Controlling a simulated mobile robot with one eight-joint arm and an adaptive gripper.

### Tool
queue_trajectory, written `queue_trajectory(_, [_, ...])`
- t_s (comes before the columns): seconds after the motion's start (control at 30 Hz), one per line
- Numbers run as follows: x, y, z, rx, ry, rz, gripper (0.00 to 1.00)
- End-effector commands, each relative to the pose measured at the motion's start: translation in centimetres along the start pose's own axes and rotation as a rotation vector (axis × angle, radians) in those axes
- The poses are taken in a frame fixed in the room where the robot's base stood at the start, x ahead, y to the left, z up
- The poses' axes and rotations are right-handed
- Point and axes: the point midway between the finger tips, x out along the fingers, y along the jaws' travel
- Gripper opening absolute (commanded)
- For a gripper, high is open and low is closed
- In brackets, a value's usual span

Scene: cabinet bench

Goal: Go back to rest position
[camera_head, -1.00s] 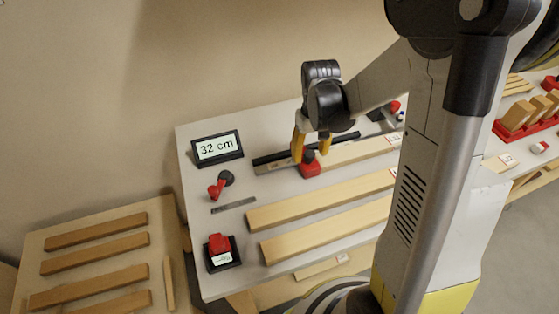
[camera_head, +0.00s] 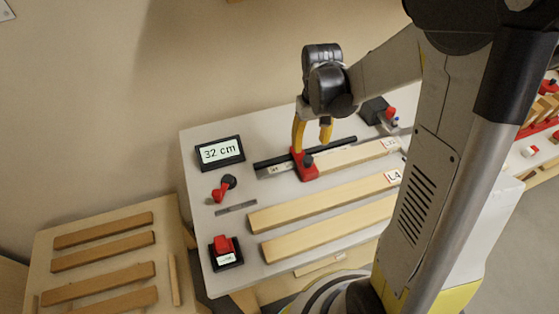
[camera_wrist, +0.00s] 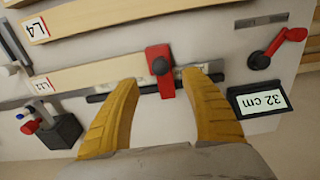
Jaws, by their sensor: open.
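My gripper (camera_head: 312,134) is open, its yellow fingers apart and pointing down, above the black rail on the bench (camera_head: 276,204). Below it is a red stop block with a black knob (camera_head: 306,167), at the left end of a wooden board on the rail. I cannot tell the exact gap between the fingers and the block.
A display reading 32 cm (camera_head: 220,152), a red lever (camera_head: 222,189) and a red button box (camera_head: 225,252) stand at the bench's left. Boards (camera_head: 325,203) lie in front of the rail. A lower table (camera_head: 70,220) with several slats stands at left. Open space is above the bench.

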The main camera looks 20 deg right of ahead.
Motion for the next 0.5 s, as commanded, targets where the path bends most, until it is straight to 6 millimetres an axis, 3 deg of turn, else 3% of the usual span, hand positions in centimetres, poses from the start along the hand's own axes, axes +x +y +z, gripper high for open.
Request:
queue_trajectory(0.13, [-1.69,0.00,0.02,0.000,0.000,0.000,0.54])
queue_trajectory(0.5, [-1.64,0.00,0.01,0.000,0.000,0.000,0.54])
